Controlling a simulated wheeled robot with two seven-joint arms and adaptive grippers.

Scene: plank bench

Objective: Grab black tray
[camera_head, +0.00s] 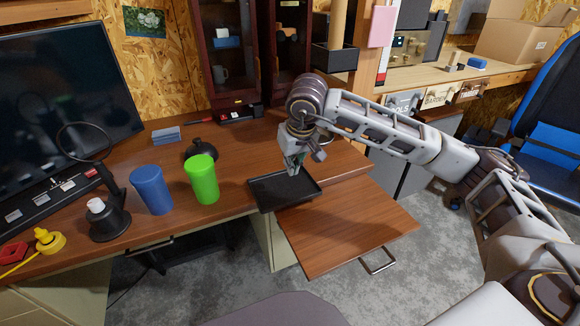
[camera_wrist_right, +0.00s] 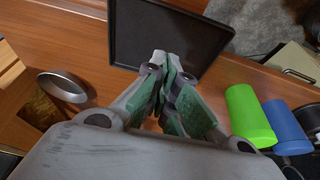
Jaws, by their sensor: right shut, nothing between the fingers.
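The black tray (camera_head: 286,197) is a shallow rectangle lying flat at the right front of the brown desk, close to the desk edge. It appears empty. In the right wrist view the tray (camera_wrist_right: 150,35) lies just beyond my fingertips. My right gripper (camera_head: 294,172) points down over the back part of the tray, and it is shut with nothing between its fingers. In the right wrist view its green-padded fingers (camera_wrist_right: 166,75) are together near the tray's edge; whether they touch it I cannot tell. My left gripper is not in view.
A green cup (camera_head: 202,180) and a blue cup (camera_head: 152,190) stand left of the tray. A pulled-out wooden board (camera_head: 345,225) with a handle extends at the front right.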

